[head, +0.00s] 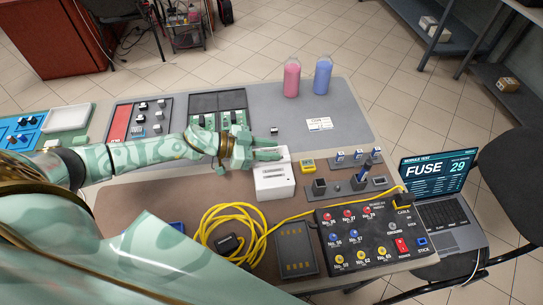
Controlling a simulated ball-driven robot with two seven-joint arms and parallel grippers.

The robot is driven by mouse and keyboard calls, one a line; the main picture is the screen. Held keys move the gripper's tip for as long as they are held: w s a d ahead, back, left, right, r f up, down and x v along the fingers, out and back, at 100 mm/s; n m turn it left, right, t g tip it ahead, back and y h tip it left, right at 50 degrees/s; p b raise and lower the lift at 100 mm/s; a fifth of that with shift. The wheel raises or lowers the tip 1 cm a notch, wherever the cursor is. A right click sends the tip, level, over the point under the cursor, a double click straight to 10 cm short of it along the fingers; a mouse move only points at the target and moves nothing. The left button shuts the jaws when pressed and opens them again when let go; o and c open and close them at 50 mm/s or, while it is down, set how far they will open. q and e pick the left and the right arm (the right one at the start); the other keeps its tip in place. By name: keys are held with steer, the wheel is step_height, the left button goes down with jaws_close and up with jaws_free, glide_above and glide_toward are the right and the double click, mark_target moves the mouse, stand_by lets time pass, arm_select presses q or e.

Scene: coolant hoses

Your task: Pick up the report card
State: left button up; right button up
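The report card (319,124) is a small white card with dark print, lying flat on the grey mat (350,102) toward the back of the table. My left gripper (270,149) is to the left of the card and nearer to me, above the back of a white box (274,182). Its two fingers point right and are spread with a gap between them, and nothing shows in the gap. It is apart from the card. My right gripper is not in view.
A pink bottle (291,78) and a blue bottle (323,76) stand behind the card. A yellow device (308,165) and a holder with a blue stick (363,175) are in front. A coiled yellow cable (227,222), black fuse panel (372,240) and laptop (438,200) lie nearer. Mat around the card is clear.

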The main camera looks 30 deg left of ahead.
arm_select(q)
steer(key=shift+w+d+f, duration=0.1)
steer(key=shift+w+d, duration=0.15)
steer(key=shift+d, duration=0.05)
jaws_close()
steer(key=shift+s, duration=0.1)
